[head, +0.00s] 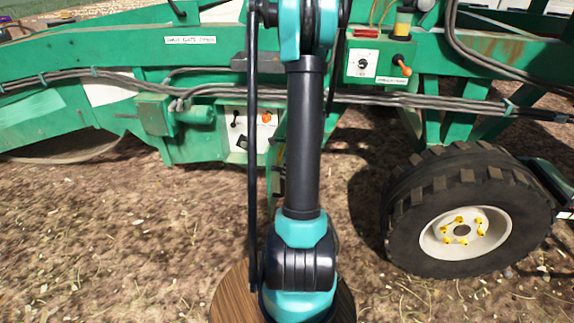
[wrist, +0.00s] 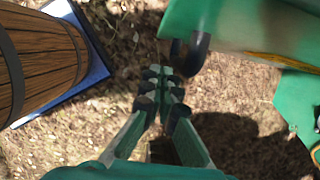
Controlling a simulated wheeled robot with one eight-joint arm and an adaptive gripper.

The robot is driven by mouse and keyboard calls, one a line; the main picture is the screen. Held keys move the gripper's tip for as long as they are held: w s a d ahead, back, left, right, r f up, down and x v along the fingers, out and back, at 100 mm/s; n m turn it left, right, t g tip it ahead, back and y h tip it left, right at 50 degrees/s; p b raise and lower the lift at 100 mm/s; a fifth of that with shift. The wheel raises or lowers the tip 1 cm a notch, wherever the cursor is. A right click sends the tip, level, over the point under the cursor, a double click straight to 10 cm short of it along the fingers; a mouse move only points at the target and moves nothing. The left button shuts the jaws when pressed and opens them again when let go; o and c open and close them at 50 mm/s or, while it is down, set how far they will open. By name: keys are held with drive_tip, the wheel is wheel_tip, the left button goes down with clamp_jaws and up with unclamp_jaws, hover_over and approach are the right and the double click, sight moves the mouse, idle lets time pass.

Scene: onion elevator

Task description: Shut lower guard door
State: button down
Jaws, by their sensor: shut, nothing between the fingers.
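My gripper (wrist: 163,75) shows in the wrist view with its fingertips together and nothing between them. It is above bare ground, close to the left of a black rounded handle-like part (wrist: 197,55) at the edge of a green panel (wrist: 255,25). A small gap seems to lie between them; contact is unclear. The panel may be the lower guard door, but I cannot tell for sure, nor how far open it is. The head view does not show my gripper; my arm rises out of the top of the picture and hides part of the machine.
The green machine frame (head: 110,62) spans the head view, with cables along it. A control panel (head: 250,132) sits low behind my arm, and a switch box (head: 375,65) is at upper right. A large tyre (head: 400,215) stands at right. Strewn ground (head: 110,235) is clear at left.

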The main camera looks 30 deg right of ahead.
drive_tip(key=shift+w+a+f, duration=0.15)
drive_tip(key=shift+w+a, duration=0.5)
drive_tip(key=shift+a, duration=0.15)
drive_tip(key=shift+w+a+f, duration=0.15)
drive_tip(key=shift+w+a, duration=0.45)
drive_tip(key=shift+a, duration=0.2)
drive_tip(key=shift+a, duration=0.1)
